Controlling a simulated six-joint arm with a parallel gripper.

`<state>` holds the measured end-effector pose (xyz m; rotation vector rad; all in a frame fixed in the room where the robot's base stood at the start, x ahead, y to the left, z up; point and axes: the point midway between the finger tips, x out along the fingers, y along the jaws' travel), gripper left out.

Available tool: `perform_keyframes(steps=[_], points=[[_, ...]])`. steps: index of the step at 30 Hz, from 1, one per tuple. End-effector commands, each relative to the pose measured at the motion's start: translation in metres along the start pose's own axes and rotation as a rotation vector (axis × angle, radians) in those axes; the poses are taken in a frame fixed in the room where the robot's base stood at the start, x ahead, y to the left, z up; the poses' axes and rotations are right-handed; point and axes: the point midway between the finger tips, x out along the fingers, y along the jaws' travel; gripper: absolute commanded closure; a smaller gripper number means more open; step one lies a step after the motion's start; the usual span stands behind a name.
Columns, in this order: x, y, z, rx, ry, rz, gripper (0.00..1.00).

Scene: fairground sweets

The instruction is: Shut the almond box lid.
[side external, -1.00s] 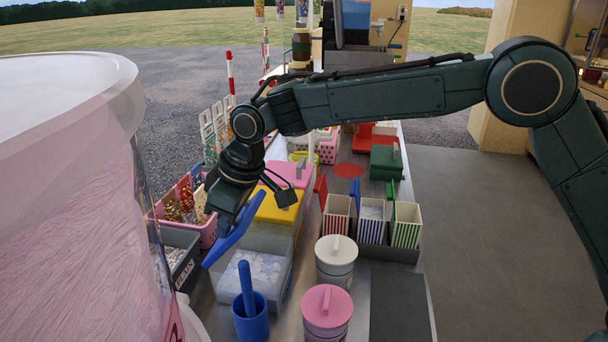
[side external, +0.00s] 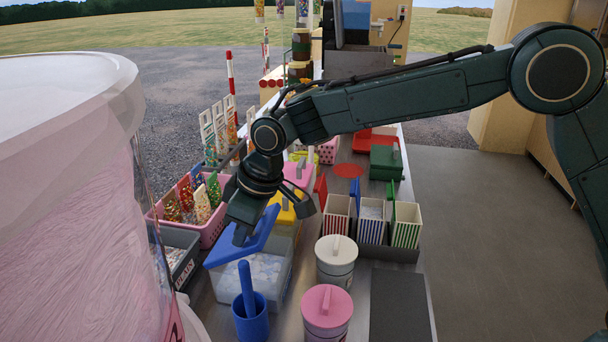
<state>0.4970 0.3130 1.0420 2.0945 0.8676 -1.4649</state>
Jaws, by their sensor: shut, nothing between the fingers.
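The almond box (side external: 284,286) is a clear box with pale pieces inside, in the middle left of the counter. Its blue lid (side external: 262,226) is raised at a slant over the box's back and left part, and the pale pieces show in front of it. My gripper (side external: 240,237) is shut and empty, pointing down at the lid, with its tips at or very near the lid's surface. I cannot tell whether they touch. The lid's hinge side is not clear.
A blue cup with a blue stick (side external: 251,318) stands close in front of the box. A white lidded tub (side external: 335,262) and a pink lidded tub (side external: 326,312) stand to its right. Behind are a yellow lid (side external: 287,214) and a pink basket (side external: 213,232).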

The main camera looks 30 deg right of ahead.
Motion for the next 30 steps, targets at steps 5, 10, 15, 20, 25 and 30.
perform_keyframes(steps=[5, 10, 15, 20, 25, 30], points=[[0.001, 0.000, 0.002, 0.000, -0.001, 0.000, 1.00], [0.005, 0.000, 0.007, 0.001, -0.001, 0.000, 1.00], [0.009, 0.000, 0.014, 0.001, -0.001, 0.000, 1.00], [0.014, 0.000, 0.021, 0.001, -0.001, 0.000, 1.00], [0.019, 0.000, 0.028, 0.001, -0.001, 0.000, 1.00], [0.023, 0.000, 0.034, 0.000, 0.000, 0.000, 1.00]])
